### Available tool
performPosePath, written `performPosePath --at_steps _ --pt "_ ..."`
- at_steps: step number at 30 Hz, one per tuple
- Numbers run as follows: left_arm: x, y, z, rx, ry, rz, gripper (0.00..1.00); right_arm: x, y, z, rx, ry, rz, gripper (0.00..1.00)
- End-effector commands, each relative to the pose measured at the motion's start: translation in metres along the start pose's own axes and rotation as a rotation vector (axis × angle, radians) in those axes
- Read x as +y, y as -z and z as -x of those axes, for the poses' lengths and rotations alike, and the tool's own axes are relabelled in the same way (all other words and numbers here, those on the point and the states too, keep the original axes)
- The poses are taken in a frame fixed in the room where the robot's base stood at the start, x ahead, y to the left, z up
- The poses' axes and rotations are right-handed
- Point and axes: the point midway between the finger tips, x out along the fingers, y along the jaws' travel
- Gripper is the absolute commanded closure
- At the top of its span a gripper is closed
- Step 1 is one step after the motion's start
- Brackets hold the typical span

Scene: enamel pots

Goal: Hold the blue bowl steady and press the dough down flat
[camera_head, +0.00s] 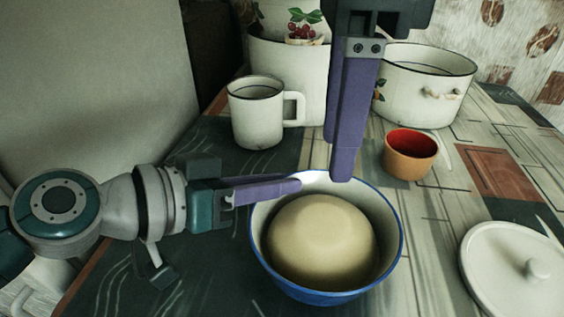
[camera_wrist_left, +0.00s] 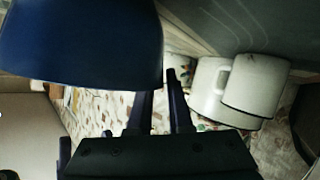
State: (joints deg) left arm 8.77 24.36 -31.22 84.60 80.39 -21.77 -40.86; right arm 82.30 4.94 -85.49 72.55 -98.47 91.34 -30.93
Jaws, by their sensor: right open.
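The blue bowl (camera_head: 325,297) stands upright on the table, white inside with a blue rim. A pale round mound of dough (camera_head: 320,240) fills most of it, with a domed top. My left gripper (camera_head: 296,184) reaches in from the left to the bowl's back-left rim. In the left wrist view, its two dark fingers (camera_wrist_left: 162,88) stand apart at the edge of the bowl (camera_wrist_left: 80,42); whether they touch the rim is unclear. My right gripper (camera_head: 341,178) points down from above, open and empty, its tips near the bowl's back rim, behind the dough's top.
A white mug (camera_head: 256,115) stands behind the bowl, with a large white pot (camera_head: 290,75) beyond. An orange-brown cup (camera_head: 410,158) and a white pot (camera_head: 425,95) are at back right. A white lid (camera_head: 515,268) lies at right. The table between bowl and lid is clear.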

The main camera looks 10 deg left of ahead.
Motion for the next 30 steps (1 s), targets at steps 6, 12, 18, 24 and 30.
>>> performPosePath --at_steps 6,12,18,24,30 --pt "-0.0003 -0.0002 0.0002 0.000 0.001 0.000 1.00 0.0000 0.0000 0.0000 0.000 0.000 0.000 0.50" --pt "-0.0005 -0.0005 0.0003 -0.001 0.001 0.000 1.00 0.0000 0.0000 -0.0001 0.000 0.000 0.000 0.50" --pt "-0.0007 -0.0007 0.0004 -0.001 0.002 0.000 1.00 0.0000 0.0000 -0.0001 0.000 0.000 0.000 0.50" --pt "-0.0009 -0.0009 0.0004 -0.002 0.002 0.000 1.00 0.0000 0.0000 -0.0001 0.000 0.000 0.000 0.50" --pt "-0.0010 -0.0011 0.0004 -0.002 0.002 0.000 1.00 0.0000 0.0000 -0.0001 0.000 0.000 0.000 0.50"
